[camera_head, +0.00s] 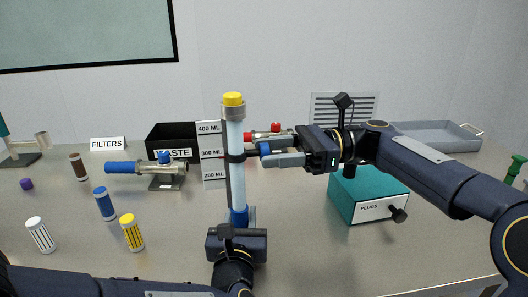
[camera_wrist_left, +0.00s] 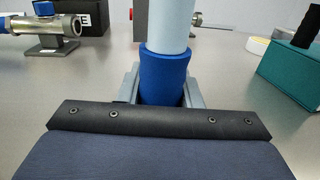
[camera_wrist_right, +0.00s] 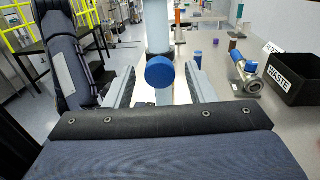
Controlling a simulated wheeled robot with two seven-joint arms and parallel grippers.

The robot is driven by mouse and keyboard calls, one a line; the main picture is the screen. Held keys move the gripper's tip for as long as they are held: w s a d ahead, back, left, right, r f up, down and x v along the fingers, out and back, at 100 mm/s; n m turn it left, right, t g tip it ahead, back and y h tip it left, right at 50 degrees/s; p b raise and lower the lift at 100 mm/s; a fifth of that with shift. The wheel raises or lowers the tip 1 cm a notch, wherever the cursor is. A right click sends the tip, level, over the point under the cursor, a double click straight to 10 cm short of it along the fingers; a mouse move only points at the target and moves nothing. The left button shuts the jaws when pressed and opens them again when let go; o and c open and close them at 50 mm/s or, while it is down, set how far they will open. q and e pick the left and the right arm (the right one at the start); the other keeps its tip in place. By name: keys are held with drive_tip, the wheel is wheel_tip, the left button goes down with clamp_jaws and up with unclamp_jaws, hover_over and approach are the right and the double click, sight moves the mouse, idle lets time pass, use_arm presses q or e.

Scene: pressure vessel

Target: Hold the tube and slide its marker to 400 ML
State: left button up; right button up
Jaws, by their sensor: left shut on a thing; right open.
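The tube (camera_head: 236,180) stands upright, pale blue with a yellow cap and a blue lower grip (camera_wrist_left: 165,75). A scale board (camera_head: 212,155) on its left reads 400, 300 and 200 ML from top to bottom. The marker, a black band (camera_head: 236,157) around the tube, sits level with about 300 ML. Its blue knob (camera_wrist_right: 160,72) points toward my right gripper. My left gripper (camera_head: 240,215) is shut on the blue lower grip. My right gripper (camera_head: 268,149) is open at the marker's height, its fingers on either side of the knob.
A black WASTE bin (camera_head: 172,138) and a blue-ended metal valve (camera_head: 160,170) stand left of the tube. Several coloured cylinders, including a yellow one (camera_head: 131,232), stand at the left. A teal PLUGS box (camera_head: 366,196) lies under my right arm. A grey tray (camera_head: 440,137) is behind it.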

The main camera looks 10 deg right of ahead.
drive_tip(key=shift+s+a, duration=0.1)
drive_tip(key=shift+a, duration=0.85)
